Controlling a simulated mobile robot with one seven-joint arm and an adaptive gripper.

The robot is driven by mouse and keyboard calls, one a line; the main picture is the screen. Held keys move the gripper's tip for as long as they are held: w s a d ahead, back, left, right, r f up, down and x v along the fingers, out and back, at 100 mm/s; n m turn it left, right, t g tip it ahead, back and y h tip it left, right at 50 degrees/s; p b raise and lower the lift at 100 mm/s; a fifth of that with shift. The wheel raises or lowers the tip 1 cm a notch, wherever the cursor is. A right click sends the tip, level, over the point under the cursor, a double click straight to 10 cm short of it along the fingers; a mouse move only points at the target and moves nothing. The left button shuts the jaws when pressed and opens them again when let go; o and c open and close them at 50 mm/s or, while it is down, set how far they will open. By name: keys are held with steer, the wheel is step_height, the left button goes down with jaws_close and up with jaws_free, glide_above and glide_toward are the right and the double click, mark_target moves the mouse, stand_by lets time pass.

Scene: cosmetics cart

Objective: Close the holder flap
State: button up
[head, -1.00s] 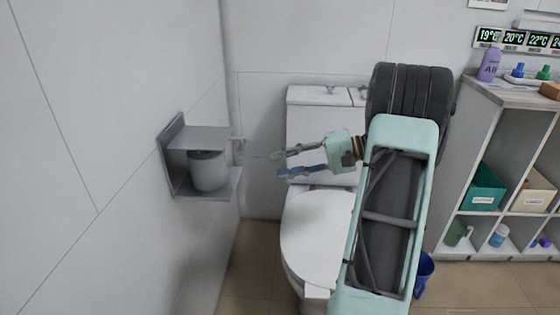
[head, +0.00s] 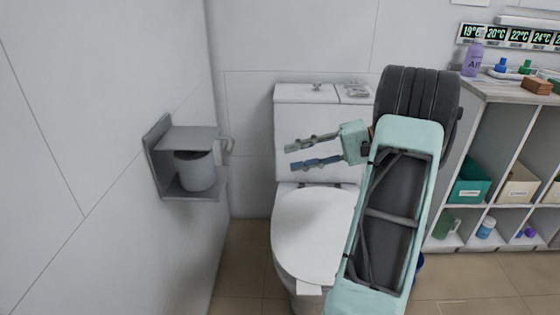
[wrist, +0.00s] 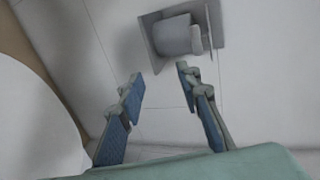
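A grey paper holder (head: 160,180) is fixed to the left wall. Its flat top flap (head: 190,138) juts out roughly level above a grey roll (head: 196,172), leaving the roll's front exposed. In the wrist view, the holder (wrist: 150,44) and its roll (wrist: 176,38) are at the top, beyond the fingertips. My gripper (head: 294,157) is open and empty, in front of the toilet tank and to the right of the holder, apart from it. Both blue-padded fingers show spread in the wrist view (wrist: 160,75).
A white toilet (head: 315,230) stands below and behind my gripper. A hook-like grey piece (head: 227,148) shows at the holder's right edge. An open shelf unit (head: 490,160) with bins and bottles is at the right. The space between gripper and holder looks clear.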

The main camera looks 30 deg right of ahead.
steer(key=v, duration=0.5)
steer(key=shift+d, duration=0.1)
stand_by(0.3)
